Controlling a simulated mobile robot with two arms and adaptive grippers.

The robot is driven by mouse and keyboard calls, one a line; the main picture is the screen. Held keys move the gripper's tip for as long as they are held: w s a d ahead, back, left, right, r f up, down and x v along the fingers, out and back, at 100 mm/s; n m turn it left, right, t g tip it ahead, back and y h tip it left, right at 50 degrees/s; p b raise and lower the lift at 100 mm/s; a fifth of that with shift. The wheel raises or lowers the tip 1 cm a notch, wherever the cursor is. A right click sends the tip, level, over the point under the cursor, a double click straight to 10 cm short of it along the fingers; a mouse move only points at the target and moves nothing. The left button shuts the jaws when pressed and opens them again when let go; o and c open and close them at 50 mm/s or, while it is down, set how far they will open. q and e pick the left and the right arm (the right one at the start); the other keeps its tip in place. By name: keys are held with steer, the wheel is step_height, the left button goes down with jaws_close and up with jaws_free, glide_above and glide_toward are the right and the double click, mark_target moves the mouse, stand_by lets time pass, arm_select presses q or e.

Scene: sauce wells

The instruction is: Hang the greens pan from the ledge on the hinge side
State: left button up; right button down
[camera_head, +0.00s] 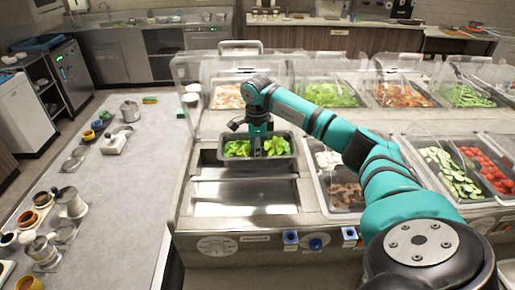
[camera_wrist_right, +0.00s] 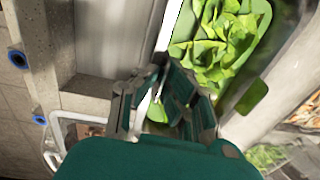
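The greens pan (camera_head: 287,163) is a dark rectangular pan of leafy lettuce at the middle of the head view. Its front outer wall shows, and it appears raised above the well openings. My right gripper (camera_head: 258,150) points down at it from above, its tips partly hidden among the leaves. In the right wrist view the fingers (camera_wrist_right: 165,82) close in on both sides of the pan's rim, and lettuce (camera_wrist_right: 222,45) lies beyond. The contact itself is partly hidden. I cannot make out which ledge is the hinge-side one. My left gripper is not in view.
An empty steel well (camera_head: 245,195) lies in front of the pan. Clear lids (camera_head: 225,70) stand behind it, over several food pans. Pans of cucumber (camera_head: 450,172) and tomato are at right. The grey counter (camera_head: 125,200) at left holds jars and pots, with bare space in its middle.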

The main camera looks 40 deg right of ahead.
mark_target(257, 165)
step_height(257, 165, down, 6)
steer(key=b, duration=0.3)
steer(key=shift+b, duration=0.35)
steer(key=shift+w+f+b, duration=0.1)
steer(key=shift+f+b, duration=0.3)
steer(key=shift+f, duration=0.1)
stand_by(0.6)
steer(key=c, duration=1.4)
jaws_free()
steer(key=r, duration=1.2)
steer(key=shift+s+a, duration=0.3)
steer(key=shift+a, duration=0.05)
